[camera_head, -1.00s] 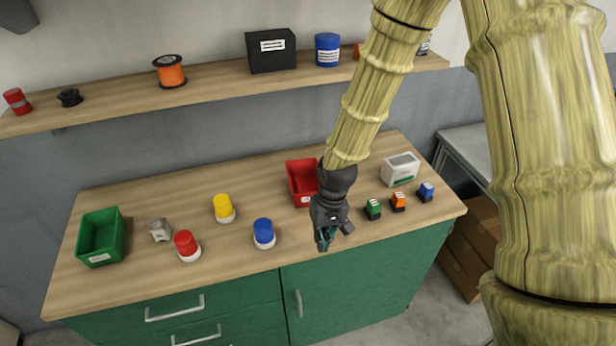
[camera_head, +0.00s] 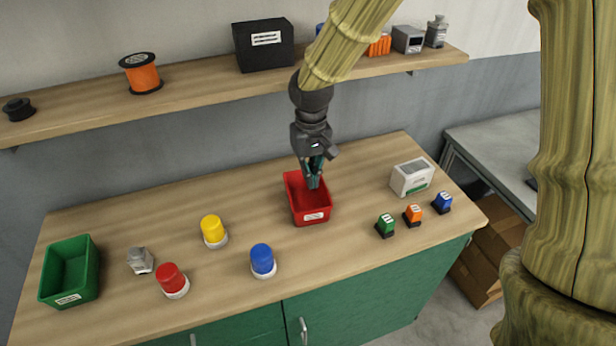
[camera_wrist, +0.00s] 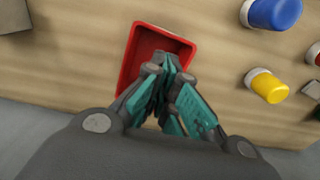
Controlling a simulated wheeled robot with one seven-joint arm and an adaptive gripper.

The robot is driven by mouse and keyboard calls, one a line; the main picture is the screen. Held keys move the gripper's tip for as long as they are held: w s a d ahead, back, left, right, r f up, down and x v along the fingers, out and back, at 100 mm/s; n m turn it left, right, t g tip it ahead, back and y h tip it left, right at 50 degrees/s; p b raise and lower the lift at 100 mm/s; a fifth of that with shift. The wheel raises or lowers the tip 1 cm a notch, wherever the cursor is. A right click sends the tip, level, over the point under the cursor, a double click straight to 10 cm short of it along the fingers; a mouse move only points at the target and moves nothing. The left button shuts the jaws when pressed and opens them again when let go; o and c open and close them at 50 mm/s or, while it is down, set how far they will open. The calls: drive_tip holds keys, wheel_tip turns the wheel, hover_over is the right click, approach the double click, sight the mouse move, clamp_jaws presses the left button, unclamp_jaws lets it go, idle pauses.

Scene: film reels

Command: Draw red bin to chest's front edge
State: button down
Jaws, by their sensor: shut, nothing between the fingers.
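The red bin (camera_head: 311,217) is an open box with a white label on its front, standing on the wooden top of the green chest (camera_head: 375,290). It is set back from the chest's front edge. In the wrist view the red bin (camera_wrist: 134,62) lies just beyond the fingers and is partly hidden by them. My gripper (camera_head: 314,184) points down over the bin's opening, its teal fingertips at or inside the bin. The gripper (camera_wrist: 168,64) is shut with nothing between its fingers. I cannot tell whether it touches the bin's wall.
Blue (camera_head: 262,260), yellow (camera_head: 212,229) and red (camera_head: 171,278) capped lamps stand left of the bin, with a green bin (camera_head: 70,270) farther left. A white box (camera_head: 411,177) and small green, orange and blue switches stand right. The wood directly before the bin is clear.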

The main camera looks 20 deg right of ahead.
drive_tip(key=p, duration=0.2)
approach(309, 207)
drive_tip(key=shift+s+a+f, duration=0.2)
drive_tip(key=shift+s+f, duration=0.5)
drive_tip(key=shift+s, duration=0.15)
drive_tip(key=shift+s+a+f, duration=0.15)
drive_tip(key=shift+s+f, duration=0.55)
drive_tip(key=shift+s, duration=0.1)
